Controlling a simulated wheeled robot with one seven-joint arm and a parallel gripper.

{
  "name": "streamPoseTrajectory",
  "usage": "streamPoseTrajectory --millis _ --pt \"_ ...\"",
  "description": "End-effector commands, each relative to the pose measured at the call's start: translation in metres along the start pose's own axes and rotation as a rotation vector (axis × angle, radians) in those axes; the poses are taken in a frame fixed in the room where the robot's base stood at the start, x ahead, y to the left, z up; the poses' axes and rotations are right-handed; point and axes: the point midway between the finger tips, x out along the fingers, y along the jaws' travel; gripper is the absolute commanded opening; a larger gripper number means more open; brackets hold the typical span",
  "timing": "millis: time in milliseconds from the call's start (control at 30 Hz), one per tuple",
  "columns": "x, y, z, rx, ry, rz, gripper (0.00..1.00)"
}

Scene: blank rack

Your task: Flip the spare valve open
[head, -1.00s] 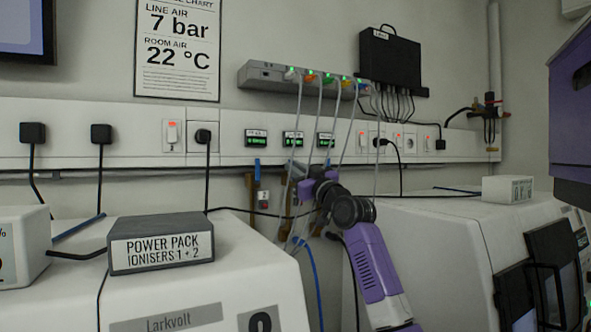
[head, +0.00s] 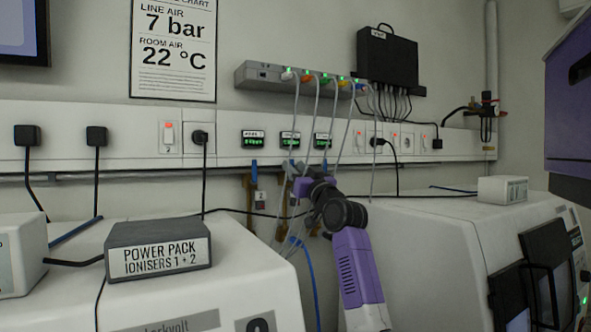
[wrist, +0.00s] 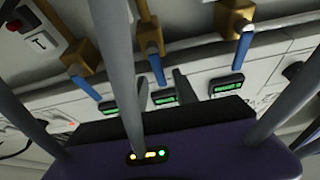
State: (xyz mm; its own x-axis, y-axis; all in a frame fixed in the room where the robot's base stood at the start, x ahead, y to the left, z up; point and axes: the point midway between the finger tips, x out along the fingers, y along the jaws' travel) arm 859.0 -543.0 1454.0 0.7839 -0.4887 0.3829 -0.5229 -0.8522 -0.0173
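Several brass valves with blue levers hang below the wall rail. In the head view, the left valve (head: 254,178) has its lever upright, and the others are partly hidden behind my arm and cables. The wrist view, which looks upside down, shows a left valve (wrist: 79,56), a middle valve (wrist: 150,38) and a right valve (wrist: 236,20). Their blue levers run toward the green displays. I cannot tell which valve is the spare.
Grey cables (head: 318,110) hang from a hub (head: 268,75) across my gripper and arm. Two white machines stand below, the left one bearing a power pack (head: 158,248) and the right one a small white box (head: 502,189). A blue hose (head: 312,275) runs between them.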

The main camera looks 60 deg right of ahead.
Motion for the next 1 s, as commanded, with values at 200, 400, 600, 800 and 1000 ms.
streamPoseTrajectory --millis 200,400,600,800,1000 --pt "0.0 -0.001 0.0 -0.001 0.0 -0.001 0.35" --pt "-0.009 -0.001 0.001 -0.002 0.001 -0.001 0.35" --pt "-0.04 0.0 0.003 -0.001 0.0 0.0 0.35" --pt "-0.067 0.0 0.002 -0.002 0.0 0.0 0.35" --pt "-0.078 0.0 0.0 -0.001 0.0 0.0 0.35"
